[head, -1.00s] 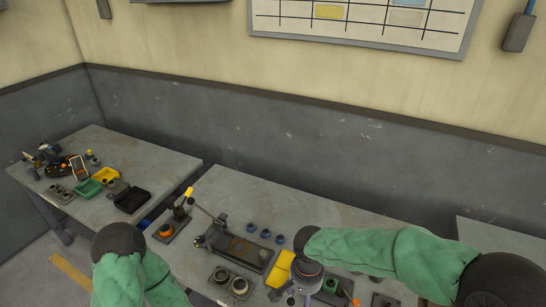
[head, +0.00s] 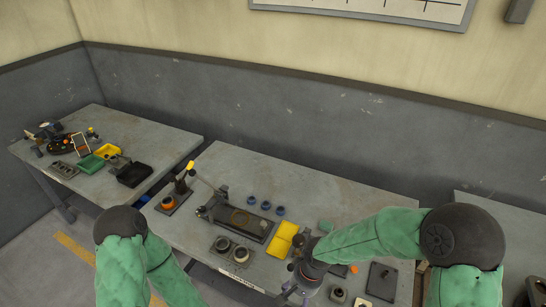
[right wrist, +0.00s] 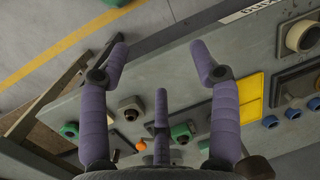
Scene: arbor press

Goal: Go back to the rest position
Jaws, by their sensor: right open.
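My right gripper (head: 292,291) is at the front edge of the middle bench, at the end of the green-sleeved right arm. In the right wrist view, my right gripper (right wrist: 160,62) has its purple fingers spread wide with nothing between them. The bench edge and floor show beyond the fingers. My left arm (head: 130,255) shows at the lower left in the head view; its gripper is out of view.
A yellow tray (head: 283,239), blue rings (head: 265,206) and a two-ring fixture (head: 231,249) sit near the press. A dark plate (head: 382,281) and an orange ball (head: 354,269) lie right of my gripper. The left bench (head: 120,136) holds several bins. The middle bench's back is clear.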

